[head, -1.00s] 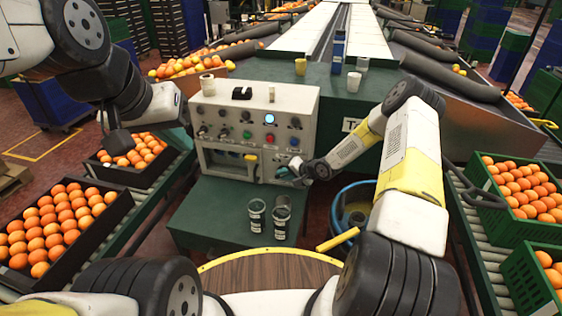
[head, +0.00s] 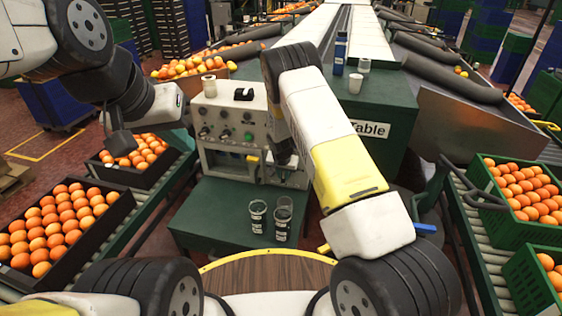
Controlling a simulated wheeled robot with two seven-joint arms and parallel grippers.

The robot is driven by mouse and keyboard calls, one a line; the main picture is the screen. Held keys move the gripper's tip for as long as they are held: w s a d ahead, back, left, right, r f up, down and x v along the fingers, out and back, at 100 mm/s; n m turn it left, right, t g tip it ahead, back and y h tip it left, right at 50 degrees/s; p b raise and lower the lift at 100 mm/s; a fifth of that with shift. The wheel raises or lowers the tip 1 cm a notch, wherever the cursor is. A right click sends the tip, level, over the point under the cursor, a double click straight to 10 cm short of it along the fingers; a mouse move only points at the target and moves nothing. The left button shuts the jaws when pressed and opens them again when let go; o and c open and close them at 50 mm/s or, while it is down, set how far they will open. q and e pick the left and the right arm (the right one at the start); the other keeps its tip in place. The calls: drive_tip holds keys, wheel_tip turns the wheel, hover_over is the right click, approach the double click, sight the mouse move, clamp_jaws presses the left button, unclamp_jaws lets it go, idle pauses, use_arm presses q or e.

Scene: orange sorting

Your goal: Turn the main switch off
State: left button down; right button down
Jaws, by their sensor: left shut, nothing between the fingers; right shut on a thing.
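The grey control panel (head: 224,171) stands on a green base and has rows of knobs, coloured buttons and a yellow handle (head: 252,158). My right gripper (head: 284,160) is at the panel's lower right side, shut on a small part there. My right arm crosses in front and covers the panel's right end. I cannot make out the main switch; the held part is hidden by the gripper. My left gripper (head: 120,144) is shut and empty, above the crate of oranges at left, away from the panel.
A white cup (head: 209,86) and a black holder (head: 243,94) sit on the panel's top. Orange crates (head: 75,232) line the left conveyor, and green crates (head: 534,190) the right.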

drive_tip(key=shift+h, duration=0.4)
drive_tip(key=c, duration=1.4)
unclamp_jaws()
drive_tip(key=shift+o, duration=0.2)
drive_tip(key=shift+r, duration=0.1)
drive_tip(key=v, duration=0.7)
drive_tip(key=shift+r, duration=0.25)
drive_tip(key=shift+a+r, duration=0.1)
